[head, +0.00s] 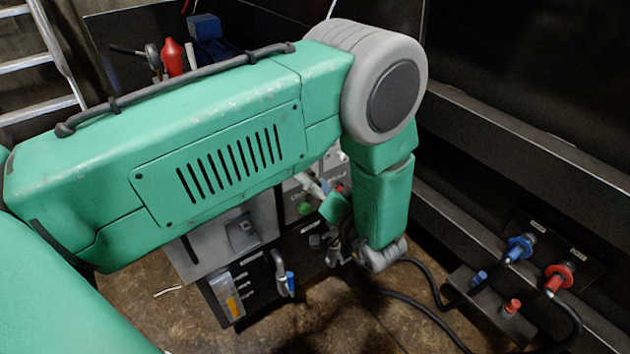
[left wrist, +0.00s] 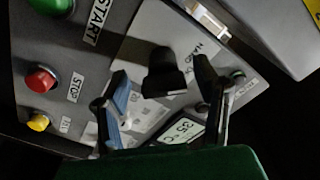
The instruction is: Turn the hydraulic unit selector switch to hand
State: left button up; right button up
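The selector switch (left wrist: 165,72) is a black knob on a pale plate of the control panel, in the left wrist view. Printed lettering beside it is only partly readable. My left gripper (left wrist: 160,75) is open, with one finger on each side of the knob. I cannot tell whether either finger touches it. In the head view my left arm reaches over the hydraulic unit (head: 262,275), and the knob is hidden there. My right gripper is in neither view.
A green START button (left wrist: 50,5), a red STOP button (left wrist: 40,81) and a yellow button (left wrist: 38,122) lie left of the knob. A small display (left wrist: 183,130) is below it. Hoses with blue (head: 519,248) and red (head: 558,277) couplings are at right. A ladder (head: 40,60) stands far left.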

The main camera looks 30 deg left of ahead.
pick_arm(q)
jog(key=shift+d+r, duration=0.1)
jog(key=shift+d, duration=0.25)
jog(key=v, duration=1.1)
jog(key=shift+d, duration=0.15)
jog(key=shift+s, duration=0.1)
